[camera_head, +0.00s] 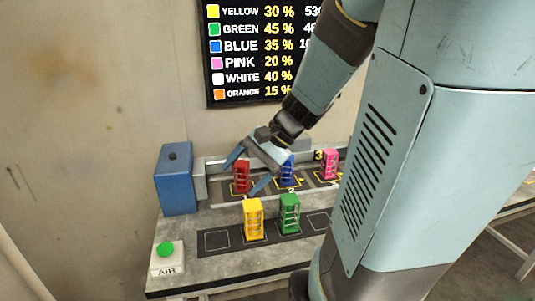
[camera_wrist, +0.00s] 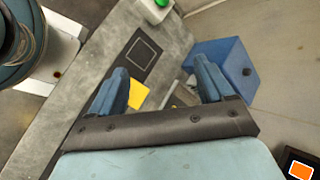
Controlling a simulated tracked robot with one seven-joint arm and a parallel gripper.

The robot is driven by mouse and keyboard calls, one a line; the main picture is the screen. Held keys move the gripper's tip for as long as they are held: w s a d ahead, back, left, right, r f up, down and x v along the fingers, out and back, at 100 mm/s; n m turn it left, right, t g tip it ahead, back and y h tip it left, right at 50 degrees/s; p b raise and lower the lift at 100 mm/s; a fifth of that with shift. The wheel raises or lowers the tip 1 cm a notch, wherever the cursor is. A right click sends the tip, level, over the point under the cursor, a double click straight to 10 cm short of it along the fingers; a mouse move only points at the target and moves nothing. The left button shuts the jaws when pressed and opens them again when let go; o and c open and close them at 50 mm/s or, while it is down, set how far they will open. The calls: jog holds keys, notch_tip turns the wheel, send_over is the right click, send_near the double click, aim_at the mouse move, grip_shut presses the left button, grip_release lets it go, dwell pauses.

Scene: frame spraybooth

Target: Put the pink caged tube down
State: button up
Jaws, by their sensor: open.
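The pink caged tube (camera_head: 329,164) stands upright on the back strip of the bench, by the mark 3. It is apart from my gripper (camera_head: 250,170), which is open and empty above the left part of the bench. A red caged tube (camera_head: 241,178) and a blue one (camera_head: 287,172) stand to its left on the same strip, the red one seen between my fingers. In the wrist view my two fingers (camera_wrist: 165,92) are spread wide, with a yellow patch (camera_wrist: 138,94) showing between them. The pink tube is not seen there.
A yellow caged tube (camera_head: 253,219) and a green one (camera_head: 289,214) stand on the front strip, with an empty marked square (camera_head: 217,240) at its left. A blue box (camera_head: 176,180) stands at the left end, near a green AIR button (camera_head: 166,249). A percentage board (camera_head: 262,50) hangs behind.

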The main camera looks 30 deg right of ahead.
jog(key=s+d+r+n+t+h, duration=0.2)
jog(key=s+r+n+t+h, duration=0.1)
jog(key=s+r+n+h, duration=0.4)
jog(key=r+n, duration=0.1)
jog(key=n, duration=0.1)
jog(key=shift+s+n+h, duration=0.15)
jog(key=shift+n+h, duration=0.15)
jog(key=shift+h, duration=0.1)
